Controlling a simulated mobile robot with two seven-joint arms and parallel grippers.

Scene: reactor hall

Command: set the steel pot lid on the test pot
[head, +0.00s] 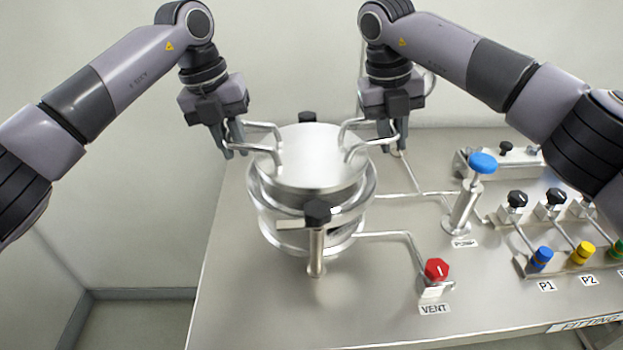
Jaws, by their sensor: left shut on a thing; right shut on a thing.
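The steel pot lid (312,150) is a round, shiny disc with a bent bar handle on each side. It is over the test pot (262,215), a steel vessel with a wide flange, and looks roughly level and centred. I cannot tell whether the lid touches the pot or hangs just above it. My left gripper (233,148) is shut on the lid's left handle (262,127). My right gripper (392,140) is shut on the lid's right handle (352,125). The lid hides the pot's opening.
A black-knobbed clamp post (317,240) stands at the pot's front; another black knob (307,117) shows behind. Right of the pot are a red VENT knob (436,269), a blue-topped pump (482,163) and several valves. The bench's front left (240,310) is clear.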

